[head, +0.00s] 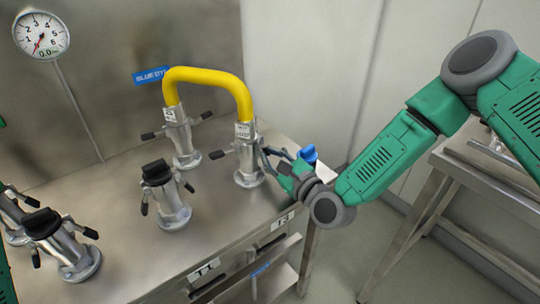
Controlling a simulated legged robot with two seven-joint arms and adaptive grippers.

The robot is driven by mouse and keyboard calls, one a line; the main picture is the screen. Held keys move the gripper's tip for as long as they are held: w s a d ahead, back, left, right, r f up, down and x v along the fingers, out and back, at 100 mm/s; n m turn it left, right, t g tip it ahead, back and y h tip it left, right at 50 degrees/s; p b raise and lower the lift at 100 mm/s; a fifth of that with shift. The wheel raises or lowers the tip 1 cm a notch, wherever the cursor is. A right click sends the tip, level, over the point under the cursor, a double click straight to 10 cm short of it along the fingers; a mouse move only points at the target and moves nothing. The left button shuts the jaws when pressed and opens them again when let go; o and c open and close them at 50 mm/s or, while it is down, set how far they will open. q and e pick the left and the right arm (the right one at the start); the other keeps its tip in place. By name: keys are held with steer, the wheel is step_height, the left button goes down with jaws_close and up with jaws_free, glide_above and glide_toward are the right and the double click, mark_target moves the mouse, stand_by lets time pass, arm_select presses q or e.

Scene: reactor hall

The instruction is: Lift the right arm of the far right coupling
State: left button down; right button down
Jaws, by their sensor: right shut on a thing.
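The far right coupling (247,163) is a silver upright cylinder on a round foot, with one end of a yellow hose (212,76) on its top. Its left arm, a dark lever (219,154), sticks out to the left. My right gripper (271,158) is at the coupling's right side, shut on its right arm, which the fingers mostly hide. I cannot tell the right arm's exact angle. My left gripper is not in view; only bits of my green left arm show at the left edge.
Another coupling (182,143) holds the hose's other end. A capped coupling (166,200) stands in front, and more capped ones (73,250) at lower left. A blue object (308,154) is just behind my right gripper. A gauge (41,35) is on the back wall.

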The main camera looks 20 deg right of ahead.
steer(key=shift+d+f, duration=0.15)
steer(key=n, duration=0.1)
steer(key=d+n, duration=0.1)
steer(key=n, duration=0.1)
steer(key=shift+w+d+r+n, duration=0.2)
steer(key=shift+w+r+n, duration=0.1)
steer(key=shift+r, duration=0.1)
steer(key=n, duration=0.1)
steer(key=d+r+n, duration=0.1)
steer(key=n, duration=0.1)
steer(key=shift+w+r+n, duration=0.15)
steer(key=shift+r+n, duration=0.05)
steer(key=shift+n, duration=0.1)
steer(key=r+n, duration=0.1)
steer(key=n+p, duration=0.1)
steer(key=n, duration=0.1)
steer(key=shift+w+d+r+n, duration=0.15)
steer(key=shift+d+r+n, duration=0.15)
steer(key=shift+r, duration=0.05)
steer(key=shift+r+n+p, duration=0.25)
steer(key=shift+r+n, duration=0.25)
steer(key=shift+n, duration=0.5)
steer(key=shift+r+n+p, duration=0.25)
steer(key=shift+r+n, duration=0.25)
steer(key=shift+n, duration=0.5)
steer(key=c, duration=1.9)
jaws_free()
steer(key=shift+c, duration=0.2)
steer(key=shift+w+d, duration=0.1)
